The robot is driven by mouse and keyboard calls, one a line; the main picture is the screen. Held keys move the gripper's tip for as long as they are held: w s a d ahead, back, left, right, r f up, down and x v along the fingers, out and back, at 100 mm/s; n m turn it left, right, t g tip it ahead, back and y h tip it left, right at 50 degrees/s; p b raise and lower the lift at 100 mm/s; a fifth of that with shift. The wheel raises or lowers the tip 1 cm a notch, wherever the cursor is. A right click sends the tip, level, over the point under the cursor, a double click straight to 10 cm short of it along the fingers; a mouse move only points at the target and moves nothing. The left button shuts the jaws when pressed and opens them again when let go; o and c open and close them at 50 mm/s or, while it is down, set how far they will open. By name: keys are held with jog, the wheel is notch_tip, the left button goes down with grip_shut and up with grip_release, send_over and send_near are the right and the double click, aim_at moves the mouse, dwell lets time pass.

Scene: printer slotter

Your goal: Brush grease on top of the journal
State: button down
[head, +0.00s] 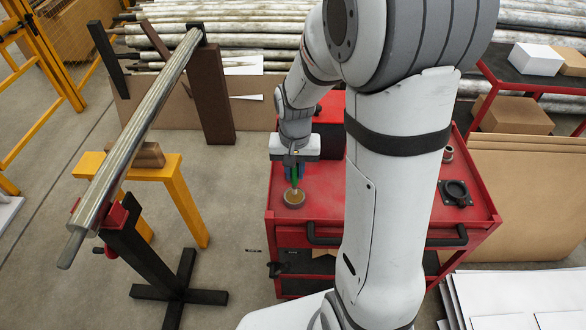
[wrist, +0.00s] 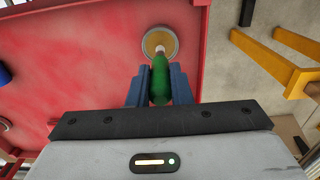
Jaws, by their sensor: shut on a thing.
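My gripper (head: 292,166) is over the red cart, shut on the green handle of a brush (wrist: 160,80). In the wrist view its blue fingers (wrist: 159,88) sit on both sides of the handle. The brush points down at a small round tin (head: 294,199) with tan grease; the tin also shows in the wrist view (wrist: 149,42). The brush tip overlaps the tin's opening; I cannot tell whether it touches the grease. The journal (head: 71,249) is the thin near end of the long metal roller (head: 140,128), at the lower left, away from my gripper.
A black stand with a red clamp (head: 118,217) bears the roller's near end. A yellow trestle (head: 187,190) with a wooden block stands beside it. The red cart (head: 281,225) holds a black fixture (head: 456,193) at right. Open floor lies between the cart and stand.

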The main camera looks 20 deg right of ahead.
jog(key=shift+f+b, duration=0.45)
jog(key=shift+f, duration=0.15)
dwell(1.6)
jog(key=shift+r+p, duration=2.7)
jog(key=shift+r, duration=0.9)
jog(key=shift+s+f, duration=0.1)
